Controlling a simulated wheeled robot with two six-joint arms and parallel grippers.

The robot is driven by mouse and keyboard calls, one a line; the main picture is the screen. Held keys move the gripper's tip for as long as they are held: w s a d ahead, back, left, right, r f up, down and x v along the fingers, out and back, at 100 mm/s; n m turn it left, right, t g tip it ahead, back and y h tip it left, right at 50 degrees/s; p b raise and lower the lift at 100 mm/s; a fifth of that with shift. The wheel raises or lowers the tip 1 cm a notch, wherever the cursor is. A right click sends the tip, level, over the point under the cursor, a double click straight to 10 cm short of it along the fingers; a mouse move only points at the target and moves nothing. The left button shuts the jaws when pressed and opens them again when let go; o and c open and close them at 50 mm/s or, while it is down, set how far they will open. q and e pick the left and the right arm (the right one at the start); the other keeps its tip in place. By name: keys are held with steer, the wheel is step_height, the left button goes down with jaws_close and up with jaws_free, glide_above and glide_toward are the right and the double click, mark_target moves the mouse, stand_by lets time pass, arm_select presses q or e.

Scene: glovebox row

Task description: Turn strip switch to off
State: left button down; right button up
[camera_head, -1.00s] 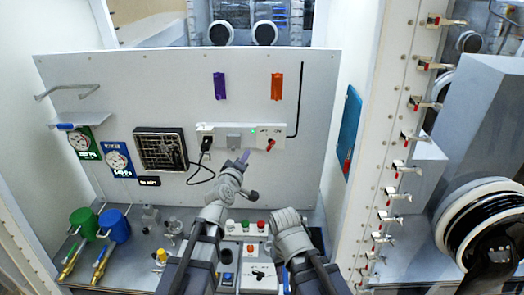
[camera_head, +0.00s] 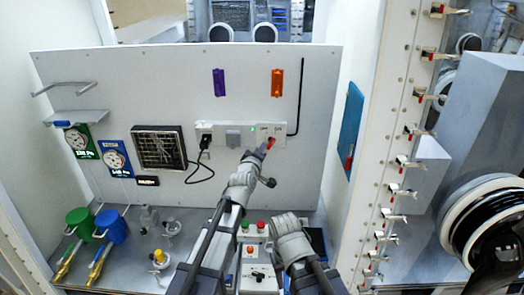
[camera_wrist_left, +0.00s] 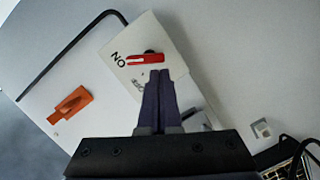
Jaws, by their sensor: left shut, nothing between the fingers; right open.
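The white power strip (camera_head: 222,127) is mounted on the grey back panel. Its red switch lever (camera_head: 271,141) sits at the strip's right end. In the left wrist view the red lever (camera_wrist_left: 146,59) points toward the ON label (camera_wrist_left: 119,59), with the OFF label (camera_wrist_left: 138,84) beside it. My left gripper (camera_head: 262,150) is shut and empty, its dark fingertips right by the lever. In the left wrist view the fingertips (camera_wrist_left: 159,74) lie just beside the lever; I cannot tell whether they touch. My right gripper (camera_head: 287,221) is low, above the control box, open; its fingertips are unclear.
A black plug (camera_head: 205,141) and cable hang from the strip's left part. An orange holder (camera_head: 277,83) and a purple holder (camera_head: 219,83) are above. A control box with coloured buttons (camera_head: 260,225) stands below. The panel around the strip is mostly clear.

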arm_select(q)
steer(key=shift+d+f, duration=0.1)
stand_by(0.4)
steer(key=shift+d+f+n+b, duration=0.1)
steer(key=shift+d+n+b, duration=0.05)
steer(key=shift+n+b, duration=0.2)
steer(key=shift+d+f+n+b, duration=0.2)
steer(key=shift+f+n+b, duration=0.1)
steer(key=shift+b, duration=0.15)
steer(key=shift+d+f, duration=0.2)
steer(key=shift+f, duration=0.05)
stand_by(0.5)
steer(key=shift+f+b, duration=0.1)
steer(key=shift+b, duration=0.3)
